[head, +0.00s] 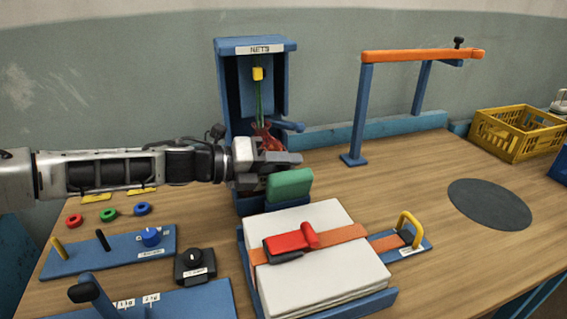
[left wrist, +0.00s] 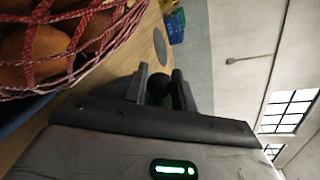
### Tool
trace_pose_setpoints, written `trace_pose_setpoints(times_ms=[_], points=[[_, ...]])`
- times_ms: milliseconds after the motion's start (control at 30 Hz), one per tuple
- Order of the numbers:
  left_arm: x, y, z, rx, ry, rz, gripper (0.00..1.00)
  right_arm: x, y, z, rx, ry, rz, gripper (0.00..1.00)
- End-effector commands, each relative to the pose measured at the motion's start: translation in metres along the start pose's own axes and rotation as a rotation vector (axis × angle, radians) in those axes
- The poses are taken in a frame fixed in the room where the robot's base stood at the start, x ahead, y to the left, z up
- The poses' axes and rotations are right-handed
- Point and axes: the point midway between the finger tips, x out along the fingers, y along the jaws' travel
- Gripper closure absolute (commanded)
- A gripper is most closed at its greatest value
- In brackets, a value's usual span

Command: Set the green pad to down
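The green pad (head: 289,186) stands tilted up at the front foot of the blue netting frame (head: 279,85). My left gripper (head: 285,160) reaches in from the left, just above and behind the pad, in front of the frame. I cannot tell whether it touches the pad. In the left wrist view its two fingers (left wrist: 161,88) are apart, with a dark round shape showing between them; I cannot tell what that is. My right gripper is not in view.
A red net (head: 266,138) hangs in the frame behind my gripper; its mesh with brown contents (left wrist: 55,40) is close in the left wrist view. A white sack stack (head: 330,275) with a red clamp (head: 290,242) lies in front. A dial box (head: 194,264) stands left.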

Motion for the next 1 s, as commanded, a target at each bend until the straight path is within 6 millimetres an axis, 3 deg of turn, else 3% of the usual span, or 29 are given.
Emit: trace_pose_setpoints(times_ms=[33, 67, 467, 1000], points=[[0.0, 0.0, 0.0, 0.0, 0.0, 0.0, 0.93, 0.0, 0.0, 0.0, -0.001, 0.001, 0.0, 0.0], [0.0, 0.0, 0.0, 0.0, 0.0, 0.0, 1.0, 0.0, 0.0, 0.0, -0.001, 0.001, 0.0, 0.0], [-0.001, -0.003, -0.002, 0.057, -0.011, 0.004, 1.0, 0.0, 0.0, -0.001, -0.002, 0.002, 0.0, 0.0], [0.005, -0.024, -0.022, 0.491, -0.086, 0.03, 1.0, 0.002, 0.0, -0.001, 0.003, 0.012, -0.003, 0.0]])
